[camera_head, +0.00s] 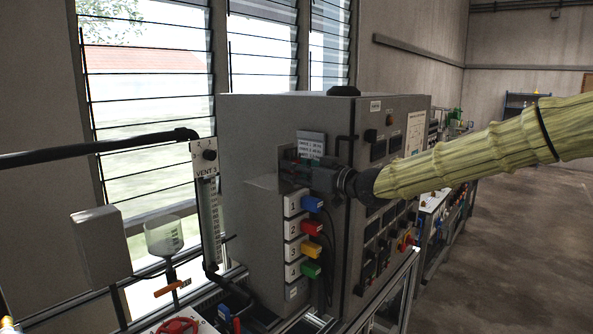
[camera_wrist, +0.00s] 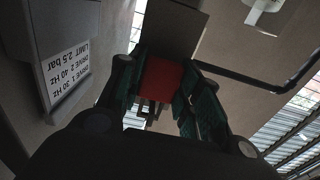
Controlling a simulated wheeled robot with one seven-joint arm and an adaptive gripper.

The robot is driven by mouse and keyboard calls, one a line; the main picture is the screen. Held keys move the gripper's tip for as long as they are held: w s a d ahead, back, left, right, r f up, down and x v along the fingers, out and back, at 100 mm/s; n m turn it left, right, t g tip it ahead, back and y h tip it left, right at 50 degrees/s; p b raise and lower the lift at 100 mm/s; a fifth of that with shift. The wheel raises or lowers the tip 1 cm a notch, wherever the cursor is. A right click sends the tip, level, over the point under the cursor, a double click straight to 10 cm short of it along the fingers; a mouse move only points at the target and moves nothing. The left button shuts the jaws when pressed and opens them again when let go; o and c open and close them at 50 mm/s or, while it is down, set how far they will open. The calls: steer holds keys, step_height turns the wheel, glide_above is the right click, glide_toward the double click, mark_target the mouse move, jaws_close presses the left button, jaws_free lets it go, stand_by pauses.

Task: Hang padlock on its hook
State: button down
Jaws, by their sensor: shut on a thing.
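My gripper (camera_head: 298,172) is at the side of the grey control cabinet, just below a small label sign (camera_head: 311,145). In the wrist view, the teal finger pads of my gripper (camera_wrist: 163,100) are shut on a red block, the padlock (camera_wrist: 160,79). Pale bars show just below the red body; I cannot tell whether they are its shackle or part of a hook. A grey metal plate (camera_wrist: 172,28) lies close beyond the padlock. It also shows in the head view (camera_head: 262,183), left of my gripper. The padlock is not clearly visible in the head view, and the hook cannot be made out.
Numbered tags with blue (camera_head: 312,204), red (camera_head: 312,228), yellow (camera_head: 311,249) and green (camera_head: 310,270) pieces run below my gripper. A flow tube marked VENT 3 (camera_head: 208,205) and a black pipe (camera_head: 100,147) stand left. Open floor (camera_head: 520,240) lies right.

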steer(key=shift+f, duration=0.7)
stand_by(0.6)
steer(key=c, duration=0.9)
jaws_free()
steer(key=v, duration=0.7)
steer(key=shift+s, duration=0.1)
steer(key=v, duration=1.2)
steer(key=shift+r, duration=0.1)
